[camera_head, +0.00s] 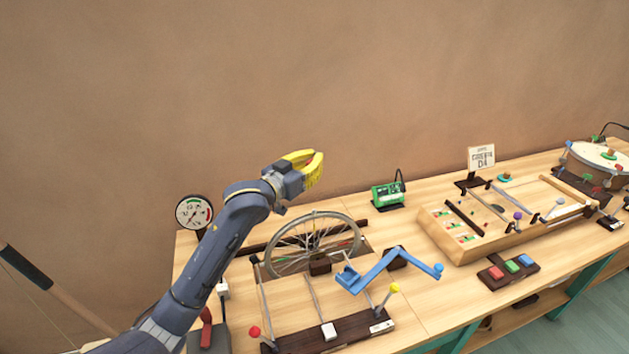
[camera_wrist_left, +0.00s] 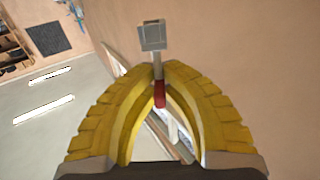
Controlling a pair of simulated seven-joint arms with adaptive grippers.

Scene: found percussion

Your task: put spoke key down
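The spoke key (camera_wrist_left: 152,37) shows in the left wrist view as a small tool with a square grey head, a thin grey shaft and a red end. My left gripper (camera_wrist_left: 158,82) has its yellow fingertips closed around the shaft, with the grey head beyond the tips and the red end between the fingers. In the head view my left gripper (camera_head: 317,160) is raised against the brown wall, above and behind the spoked wheel (camera_head: 312,244). The key cannot be made out there. My right gripper is not in view.
The wooden bench (camera_head: 428,308) below is crowded. A dial gauge (camera_head: 194,213) stands at left, a blue crank (camera_head: 386,264) in front of the wheel, and a green box (camera_head: 388,195) behind. A wooden tray (camera_head: 433,227) is at right. Bare wood lies between the crank and the tray.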

